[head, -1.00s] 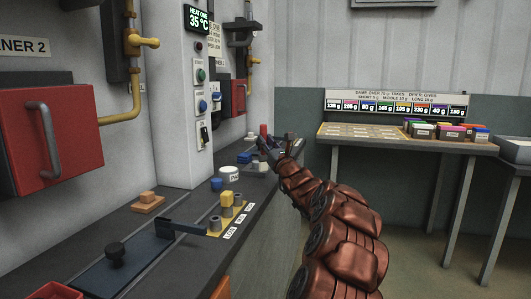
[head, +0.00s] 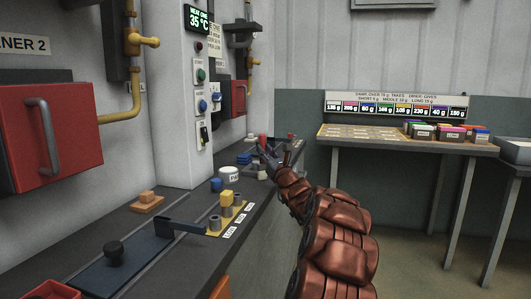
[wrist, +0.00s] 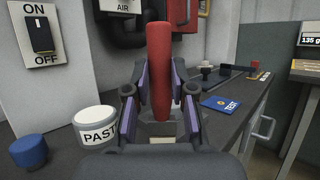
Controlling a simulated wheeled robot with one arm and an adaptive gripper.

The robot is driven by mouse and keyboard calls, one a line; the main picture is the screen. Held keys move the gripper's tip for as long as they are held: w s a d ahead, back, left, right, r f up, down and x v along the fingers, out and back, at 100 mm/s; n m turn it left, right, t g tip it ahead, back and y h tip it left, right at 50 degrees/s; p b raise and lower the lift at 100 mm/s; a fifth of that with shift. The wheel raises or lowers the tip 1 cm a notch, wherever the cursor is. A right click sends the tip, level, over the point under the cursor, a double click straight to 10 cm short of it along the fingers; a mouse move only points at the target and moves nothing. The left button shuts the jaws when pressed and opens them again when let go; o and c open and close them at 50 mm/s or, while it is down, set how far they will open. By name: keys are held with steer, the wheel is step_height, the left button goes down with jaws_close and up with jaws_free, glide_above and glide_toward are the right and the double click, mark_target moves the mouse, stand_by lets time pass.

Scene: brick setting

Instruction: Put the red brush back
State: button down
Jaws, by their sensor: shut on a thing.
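The red brush (wrist: 160,70) stands upright between the purple pads of my gripper (wrist: 158,105) in the wrist view. My gripper is shut on it. Its lower end is by a pale block (wrist: 160,130) under the jaws; I cannot tell whether it is in the block or above it. In the head view the red brush (head: 262,140) shows small at my gripper (head: 267,148), over the far part of the bench.
A white paste tub (wrist: 94,125) and a blue knob (wrist: 29,150) stand left of the gripper. A blue test booklet (wrist: 221,104) lies on the bench to the right. The wall with its switch (wrist: 38,34) is close on the left.

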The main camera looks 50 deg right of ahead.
steer(key=c, duration=1)
jaws_free()
steer(key=v, duration=1.2)
steer(key=shift+p, duration=0.4)
